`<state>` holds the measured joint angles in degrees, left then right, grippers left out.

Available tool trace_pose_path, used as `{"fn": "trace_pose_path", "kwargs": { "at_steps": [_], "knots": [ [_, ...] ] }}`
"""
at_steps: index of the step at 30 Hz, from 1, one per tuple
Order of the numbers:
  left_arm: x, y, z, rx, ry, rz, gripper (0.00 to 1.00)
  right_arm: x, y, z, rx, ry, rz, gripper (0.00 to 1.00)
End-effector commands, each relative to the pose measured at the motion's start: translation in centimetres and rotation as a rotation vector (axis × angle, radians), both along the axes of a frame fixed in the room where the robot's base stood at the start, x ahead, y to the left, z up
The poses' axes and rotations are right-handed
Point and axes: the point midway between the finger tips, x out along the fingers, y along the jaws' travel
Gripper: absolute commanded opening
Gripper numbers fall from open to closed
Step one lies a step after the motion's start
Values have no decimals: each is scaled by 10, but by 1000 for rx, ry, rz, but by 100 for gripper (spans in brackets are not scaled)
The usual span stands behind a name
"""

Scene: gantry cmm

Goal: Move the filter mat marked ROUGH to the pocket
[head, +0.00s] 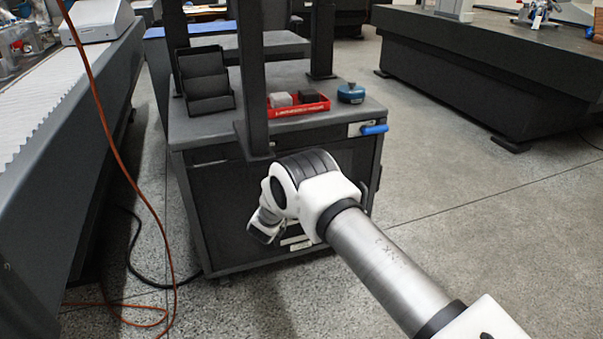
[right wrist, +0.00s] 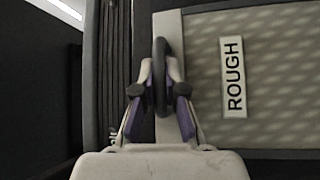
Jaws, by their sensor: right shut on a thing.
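The filter mat (right wrist: 285,85) is a pale, patterned panel with a light frame, at the right of the right wrist view. A white label reading ROUGH (right wrist: 233,77) is on it. A dark loop handle (right wrist: 160,55) stands at the frame's left side. My right gripper (right wrist: 160,92) is shut on this loop, one purple-padded finger on each side. In the head view my right wrist is low before the cart; its fingertips and the mat are not clearly seen. My left gripper is not in view. I cannot tell which part is the pocket.
A dark cart (head: 290,185) stands ahead, with a black stand (head: 205,80), a red tray (head: 298,108) of small blocks and a blue round object (head: 350,93) on top. Dark uprights rise near it. An orange cable (head: 110,135) hangs at left. Floor at right is clear.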

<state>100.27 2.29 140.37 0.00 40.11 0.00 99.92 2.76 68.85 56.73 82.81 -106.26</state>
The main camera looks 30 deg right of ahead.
Motion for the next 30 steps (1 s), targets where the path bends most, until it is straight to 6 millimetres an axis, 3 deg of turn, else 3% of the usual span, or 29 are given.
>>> {"fn": "trace_pose_path", "kwargs": {
  "at_steps": [9,30],
  "knots": [
    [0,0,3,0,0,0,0,0,0,2,0,-1,0,0],
    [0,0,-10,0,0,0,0,0,0,-17,-1,-1,0,0]
  ]
}}
